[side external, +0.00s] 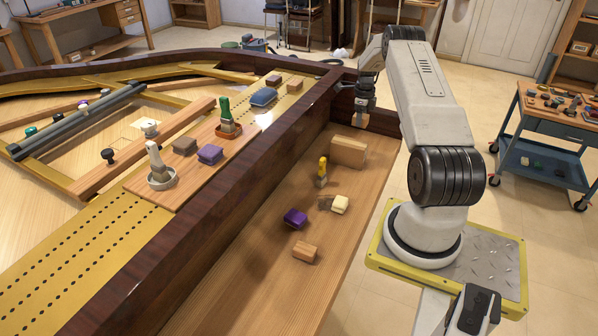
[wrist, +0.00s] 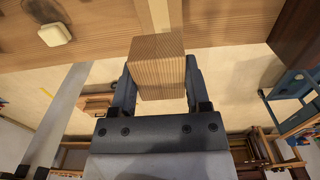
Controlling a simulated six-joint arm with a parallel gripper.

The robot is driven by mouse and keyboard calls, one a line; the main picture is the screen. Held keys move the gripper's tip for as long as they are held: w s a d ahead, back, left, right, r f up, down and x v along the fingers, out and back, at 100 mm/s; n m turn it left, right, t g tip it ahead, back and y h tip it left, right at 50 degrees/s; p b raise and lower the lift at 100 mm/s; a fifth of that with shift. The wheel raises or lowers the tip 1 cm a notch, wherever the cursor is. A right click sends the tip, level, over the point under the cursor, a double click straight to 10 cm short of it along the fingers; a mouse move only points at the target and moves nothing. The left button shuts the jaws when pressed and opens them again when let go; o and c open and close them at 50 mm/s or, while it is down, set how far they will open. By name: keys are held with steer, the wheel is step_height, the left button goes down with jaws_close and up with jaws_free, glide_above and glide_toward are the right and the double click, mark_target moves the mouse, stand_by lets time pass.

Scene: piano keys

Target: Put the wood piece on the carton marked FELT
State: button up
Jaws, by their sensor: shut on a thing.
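My gripper (side external: 357,114) is shut on a striped wood piece, held up near the far right of the wooden shelf. In the wrist view the wood piece (wrist: 156,66) sits between the two fingers of my gripper (wrist: 158,88). In the side view its lower part (side external: 354,124) shows under the fingers. A tan box-shaped block (side external: 348,152) stands on the shelf below and may be the carton; no FELT marking is readable. A pale tan strip (wrist: 160,14) shows just beyond the wood piece in the wrist view.
The shelf (side external: 255,262) carries a yellow-handled brush (side external: 322,172), a cream block (side external: 340,205), a purple block (side external: 295,218) and a tan block (side external: 305,252). A dark raised rim (side external: 235,165) separates it from a board with brushes and blocks. The shelf's right edge drops to the floor.

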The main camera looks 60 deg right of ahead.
mark_target(357, 144)
steer(key=shift+f, duration=3.95)
steer(key=shift+f, duration=0.15)
steer(key=o, duration=1.2)
steer(key=shift+o, duration=0.2)
step_height(357, 144, up, 12)
steer(key=shift+r, duration=0.15)
